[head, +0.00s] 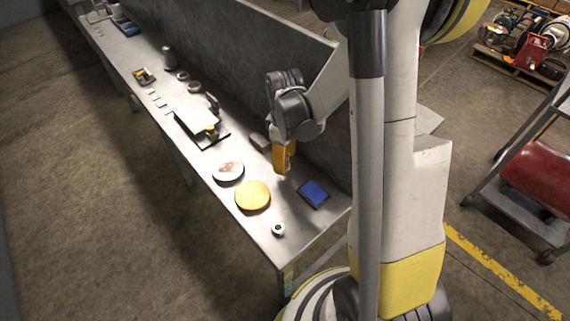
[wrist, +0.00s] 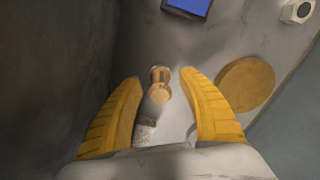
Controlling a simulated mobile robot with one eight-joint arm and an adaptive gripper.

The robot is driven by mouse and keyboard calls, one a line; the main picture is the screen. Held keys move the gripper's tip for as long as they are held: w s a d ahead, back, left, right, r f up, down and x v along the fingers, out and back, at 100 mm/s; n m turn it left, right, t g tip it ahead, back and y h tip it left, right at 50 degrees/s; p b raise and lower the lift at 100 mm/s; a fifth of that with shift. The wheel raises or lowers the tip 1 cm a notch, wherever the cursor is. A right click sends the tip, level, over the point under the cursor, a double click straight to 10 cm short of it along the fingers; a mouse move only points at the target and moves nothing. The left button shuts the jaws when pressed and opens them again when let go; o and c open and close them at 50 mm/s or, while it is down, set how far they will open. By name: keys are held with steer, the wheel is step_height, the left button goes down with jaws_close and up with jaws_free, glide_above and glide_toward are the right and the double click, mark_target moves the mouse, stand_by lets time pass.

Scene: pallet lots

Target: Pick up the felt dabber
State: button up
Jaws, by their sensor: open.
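In the wrist view a small wooden piece (wrist: 160,84), with a round knob and a narrower waist, stands on the grey metal bench between my fingertips; I take it to be the felt dabber. My gripper (wrist: 159,76) is open, with one yellow finger on each side of it and visible gaps. I cannot tell how far above the bench the fingertips are. In the head view my gripper (head: 283,169) points down over the near part of the bench and hides the dabber.
A blue pad (head: 313,193), a yellow disc (head: 252,195), a nut (head: 278,230) and a round patterned piece (head: 228,171) lie nearby. A grey block (head: 260,141) lies behind my gripper. A tall grey panel (head: 240,60) edges the bench. Several other items lie farther along.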

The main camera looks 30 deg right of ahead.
steer(key=shift+r, duration=0.1)
jaws_close()
